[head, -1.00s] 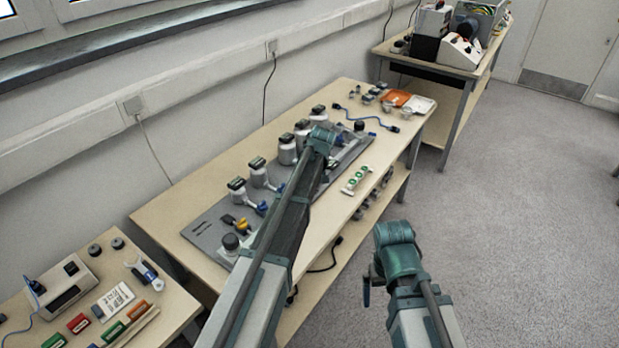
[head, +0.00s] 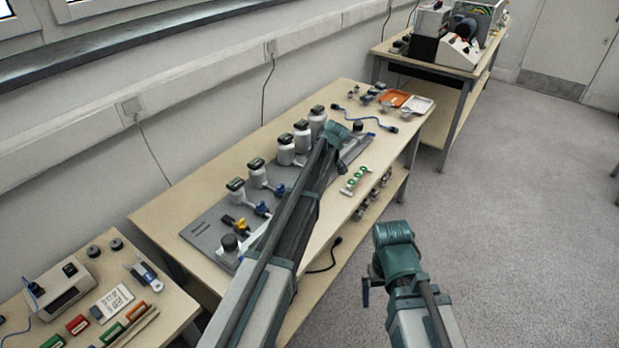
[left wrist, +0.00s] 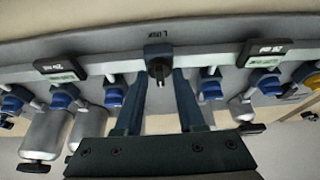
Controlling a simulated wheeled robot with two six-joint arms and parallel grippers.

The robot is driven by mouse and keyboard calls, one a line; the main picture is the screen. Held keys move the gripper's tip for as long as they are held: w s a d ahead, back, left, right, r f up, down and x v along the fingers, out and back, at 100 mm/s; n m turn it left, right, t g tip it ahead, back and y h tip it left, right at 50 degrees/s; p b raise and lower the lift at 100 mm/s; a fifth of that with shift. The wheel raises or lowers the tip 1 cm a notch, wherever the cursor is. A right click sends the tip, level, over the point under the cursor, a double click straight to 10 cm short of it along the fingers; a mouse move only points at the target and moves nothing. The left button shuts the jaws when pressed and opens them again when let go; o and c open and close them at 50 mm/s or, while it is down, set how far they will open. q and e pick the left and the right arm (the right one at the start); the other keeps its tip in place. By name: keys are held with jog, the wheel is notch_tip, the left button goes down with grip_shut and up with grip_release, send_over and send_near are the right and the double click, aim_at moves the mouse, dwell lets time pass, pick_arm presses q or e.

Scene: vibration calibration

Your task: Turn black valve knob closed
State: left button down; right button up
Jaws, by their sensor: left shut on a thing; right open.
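The grey valve board (head: 207,233) lies on the middle table, with white-and-grey canisters and blue and yellow valve handles along it. In the left wrist view, a black valve knob (left wrist: 158,58) sits on the pale rail between my left gripper's fingers (left wrist: 160,88), which are shut on it. In the head view, the left gripper's fingers are hidden behind my arm. Other black knobs show at the board's near end (head: 229,242) and far end (head: 358,126). My right gripper (head: 372,286) is open and empty, over the floor right of the table.
A lower table with a meter box (head: 62,286) and coloured blocks stands at the lower left. A green-and-white part (head: 355,179) lies near the table's front edge. A blue cable (head: 365,118) and an orange tray (head: 394,98) lie at the far end. The floor at right is clear.

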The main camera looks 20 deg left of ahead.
dwell(0.4)
pick_arm(q)
jog(key=c, duration=0.5)
grip_release()
jog(key=shift+r, duration=0.1)
jog(key=p+v, duration=1.2)
jog(key=v, duration=0.1)
jog(key=shift+s+d+r+p, duration=0.1)
jog(key=shift+r+p, duration=0.15)
jog(key=shift+p, duration=0.1)
jog(key=shift+f, duration=0.2)
